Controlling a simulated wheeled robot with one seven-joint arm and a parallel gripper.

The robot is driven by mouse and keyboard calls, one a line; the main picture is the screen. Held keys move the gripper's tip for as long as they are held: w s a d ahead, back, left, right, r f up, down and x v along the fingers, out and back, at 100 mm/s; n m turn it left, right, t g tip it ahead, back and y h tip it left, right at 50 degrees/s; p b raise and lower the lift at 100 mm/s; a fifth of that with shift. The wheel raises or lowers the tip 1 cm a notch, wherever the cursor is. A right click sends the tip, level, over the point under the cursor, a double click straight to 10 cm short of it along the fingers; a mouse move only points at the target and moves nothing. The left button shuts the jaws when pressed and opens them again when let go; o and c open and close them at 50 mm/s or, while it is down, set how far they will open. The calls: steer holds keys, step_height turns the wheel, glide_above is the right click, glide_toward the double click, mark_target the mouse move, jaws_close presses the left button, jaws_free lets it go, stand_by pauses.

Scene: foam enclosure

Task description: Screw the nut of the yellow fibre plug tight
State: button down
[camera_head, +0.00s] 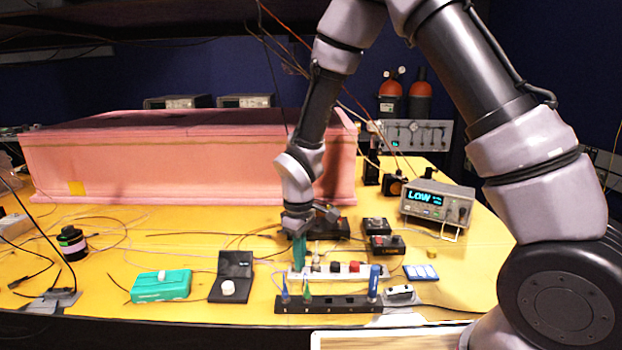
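My gripper (299,262) points straight down over the left part of a low white strip (359,276). Its teal lower part ends at or just above the strip; I cannot tell whether it touches. From this view I cannot tell whether the fingers are open or shut, or whether they hold anything. The strip carries several small fittings, among them a dark one (335,267) and a red one (354,267). I cannot make out the yellow fibre plug or its nut; they are too small or hidden by my gripper.
A black rack (330,305) in front holds blue and green pointed pieces and a blue cylinder (374,283). Black boxes (385,245) stand behind the strip. A teal box (161,286) and a black stand (235,268) are left. A pink foam enclosure (180,165) fills the back.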

steer(key=shift+s, duration=0.1)
steer(key=shift+s+d+r, duration=0.1)
steer(key=shift+s+d, duration=0.05)
steer(key=shift+s, duration=0.05)
step_height(320, 180, up, 6)
steer(key=shift+f, duration=0.1)
stand_by(0.6)
steer(key=w+d+r+m+t+y, duration=0.25)
steer(key=d+r+m, duration=0.45)
steer(key=d+r, duration=0.85)
steer(key=s+d+r+m+t, duration=0.4)
steer(key=s+d+r+m, duration=0.5)
steer(key=r, duration=0.4)
steer(key=s+d, duration=0.1)
steer(key=d, duration=0.1)
steer(key=shift+s+d+r+t, duration=0.2)
steer(key=shift+s+d+t, duration=0.1)
steer(key=shift+t, duration=0.05)
